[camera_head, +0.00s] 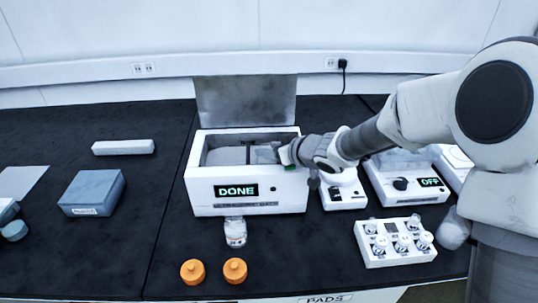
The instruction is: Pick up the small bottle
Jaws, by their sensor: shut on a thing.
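My gripper (281,153) reaches in from the right over the right side of the open white box (203,178) whose display reads DONE. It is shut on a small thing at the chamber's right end. The held thing is mostly hidden by the gripper, and I cannot make out its shape or whether it is the small bottle. A clear bottle with a whitish lower end (235,232) is in front of the box, apart from my gripper.
The box's grey lid (246,100) stands open behind it. Two orange caps (193,271) lie in front. To the right are a small white device (344,194), a device reading OFF (407,186) and a white rack (397,255) with several vials. A blue-grey box (92,193) sits left.

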